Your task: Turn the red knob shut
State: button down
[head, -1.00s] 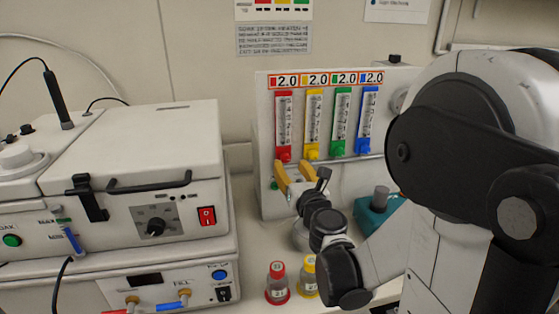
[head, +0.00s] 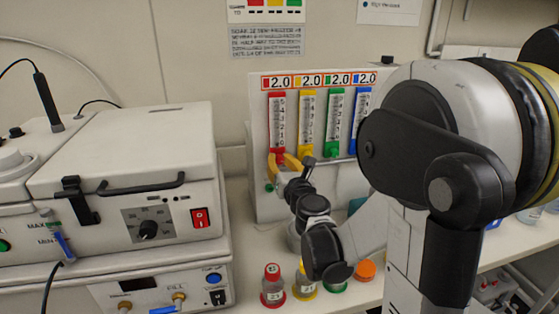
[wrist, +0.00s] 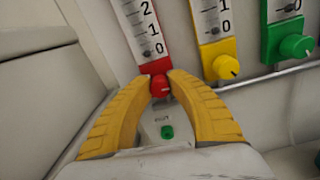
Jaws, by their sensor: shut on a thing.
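The red knob (wrist: 160,86) sits at the foot of the red flow tube (head: 277,122), leftmost of the coloured tubes on the white panel (head: 258,198). My gripper (wrist: 161,83) has its two yellow fingers closed on the sides of the red knob. In the head view my gripper (head: 283,160) reaches the bottom of the red tube, and its fingers mostly hide the knob there. The white mark on the knob is not clear enough to read its angle.
The yellow knob (wrist: 226,67) and green knob (wrist: 296,46) are close on the right. A blue tube (head: 361,119) stands beyond them. Several capped bottles, one red-capped (head: 272,285), stand in front of the panel. A white machine (head: 150,180) fills the left.

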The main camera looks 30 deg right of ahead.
jog(key=shift+n, duration=0.4)
jog(key=n, duration=0.3)
jog(key=shift+n, duration=2.5)
jog(key=c, duration=1.2)
grip_release()
jog(key=v, duration=1.2)
jog(key=shift+a+r, duration=0.1)
jog(key=shift+r, duration=0.05)
